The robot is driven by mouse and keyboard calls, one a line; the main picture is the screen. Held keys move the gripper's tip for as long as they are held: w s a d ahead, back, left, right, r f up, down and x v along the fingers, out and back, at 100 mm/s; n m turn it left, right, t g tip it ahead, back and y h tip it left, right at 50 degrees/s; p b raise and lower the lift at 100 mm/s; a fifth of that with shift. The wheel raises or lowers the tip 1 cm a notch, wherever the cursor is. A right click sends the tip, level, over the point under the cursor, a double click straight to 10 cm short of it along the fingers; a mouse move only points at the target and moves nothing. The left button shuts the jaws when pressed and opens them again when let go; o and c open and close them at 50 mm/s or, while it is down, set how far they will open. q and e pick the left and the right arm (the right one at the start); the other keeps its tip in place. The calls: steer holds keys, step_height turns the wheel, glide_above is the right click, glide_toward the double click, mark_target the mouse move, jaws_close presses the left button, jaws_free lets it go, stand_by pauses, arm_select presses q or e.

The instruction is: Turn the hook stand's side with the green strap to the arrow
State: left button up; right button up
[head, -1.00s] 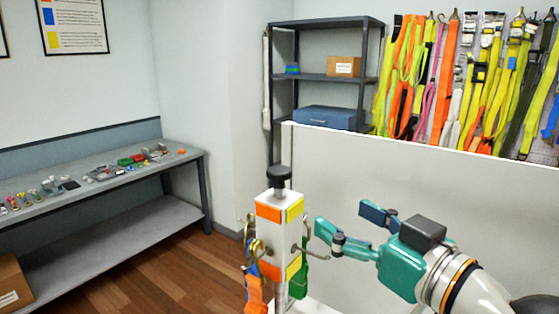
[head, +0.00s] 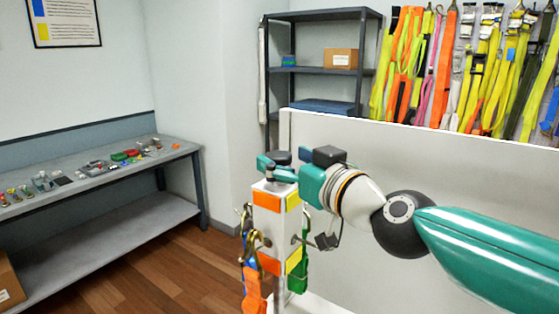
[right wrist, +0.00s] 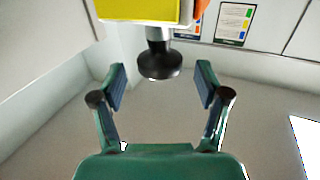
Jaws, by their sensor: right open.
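The hook stand (head: 270,222) is a white square post with a black knob (head: 281,157) on top. One visible side has orange patches, the other yellow patches; both carry metal hooks. The green strap (head: 298,265) hangs on the yellow-patched side at the right. Orange (head: 253,290) and blue straps hang at the left. My right gripper (head: 276,168) is at the knob's height, partly covering it. In the right wrist view the open fingers (right wrist: 161,74) flank the knob (right wrist: 160,62), with gaps on both sides. I see no arrow. My left gripper is out of view.
A pale panel (head: 400,190) stands behind the stand and my right arm. A grey bench (head: 90,178) with small parts is at the left. A dark shelf (head: 325,72) and hanging straps (head: 465,65) are at the back. Floor shows left of the stand.

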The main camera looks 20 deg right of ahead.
steer(key=shift+x, duration=1.4)
steer(key=shift+c, duration=0.3)
jaws_close()
